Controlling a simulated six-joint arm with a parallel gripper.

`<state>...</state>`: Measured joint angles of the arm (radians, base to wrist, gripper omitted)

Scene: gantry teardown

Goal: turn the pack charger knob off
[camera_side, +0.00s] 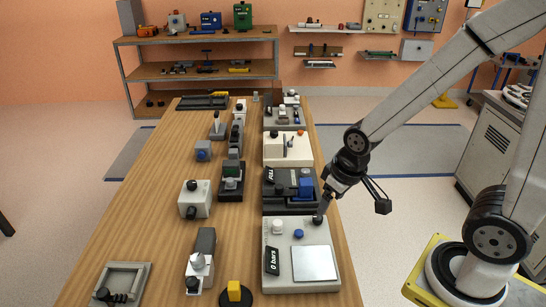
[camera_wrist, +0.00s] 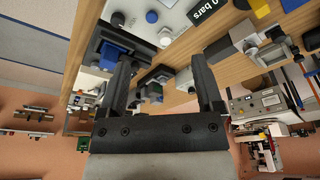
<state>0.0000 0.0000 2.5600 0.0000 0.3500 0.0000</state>
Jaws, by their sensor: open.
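A dark unit with a "FULL" display (camera_side: 271,174) and a blue block (camera_side: 305,187) stands in the right row of the table; I take it to be the pack charger. A round knob shows on it, but its setting is too small to read. In the wrist view the dark unit's blue part (camera_wrist: 109,54) shows beside my left finger. My gripper (camera_side: 325,205) is open and empty, above the right edge between this unit and the pale "0 bars" panel (camera_side: 304,228). In the wrist view my gripper's fingers (camera_wrist: 164,64) stand apart with nothing between them.
The "0 bars" panel has a black knob (camera_side: 318,220) close below my gripper and a blue button (camera_side: 299,233). A white box (camera_side: 287,149) stands behind the dark unit. Several small devices fill the left row. The wooden table (camera_side: 145,215) is bare along its left side.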

